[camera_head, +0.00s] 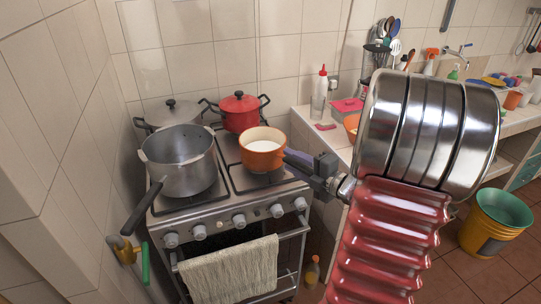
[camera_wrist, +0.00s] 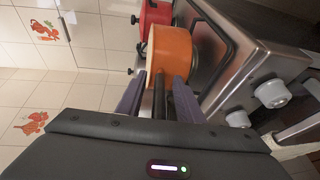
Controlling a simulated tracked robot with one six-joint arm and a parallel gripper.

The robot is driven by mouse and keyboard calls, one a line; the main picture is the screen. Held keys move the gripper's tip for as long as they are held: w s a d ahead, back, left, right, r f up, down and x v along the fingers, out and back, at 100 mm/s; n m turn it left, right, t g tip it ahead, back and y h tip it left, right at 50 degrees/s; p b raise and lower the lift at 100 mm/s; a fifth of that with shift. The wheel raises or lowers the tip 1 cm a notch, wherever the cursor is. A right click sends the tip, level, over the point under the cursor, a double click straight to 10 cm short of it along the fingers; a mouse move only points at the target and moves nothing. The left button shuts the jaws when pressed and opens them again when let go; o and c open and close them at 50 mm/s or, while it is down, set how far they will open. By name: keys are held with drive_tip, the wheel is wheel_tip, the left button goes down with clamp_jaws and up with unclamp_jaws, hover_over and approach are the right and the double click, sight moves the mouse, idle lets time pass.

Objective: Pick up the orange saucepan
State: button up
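The orange saucepan (camera_head: 262,154) with a pale inside stands on the right front part of the stove (camera_head: 215,203). It also shows in the wrist view (camera_wrist: 171,48), with its dark handle (camera_wrist: 159,97) pointing toward me. My gripper (camera_head: 293,162) is at the right side of the saucepan. In the wrist view my gripper (camera_wrist: 161,84) is open, with one purple finger on each side of the handle. Gaps show between the fingers and the handle. In the head view the handle is mostly hidden by the gripper.
A grey pot (camera_head: 180,172) stands front left on the stove. A red lidded pot (camera_head: 240,119) is behind the saucepan, also showing in the wrist view (camera_wrist: 151,15). Another lidded pot (camera_head: 172,112) is at the back left. Right of the stove is a counter with a bottle (camera_head: 319,98).

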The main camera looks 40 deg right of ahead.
drive_tip(key=shift+c, duration=0.2)
clamp_jaws()
idle(1.3)
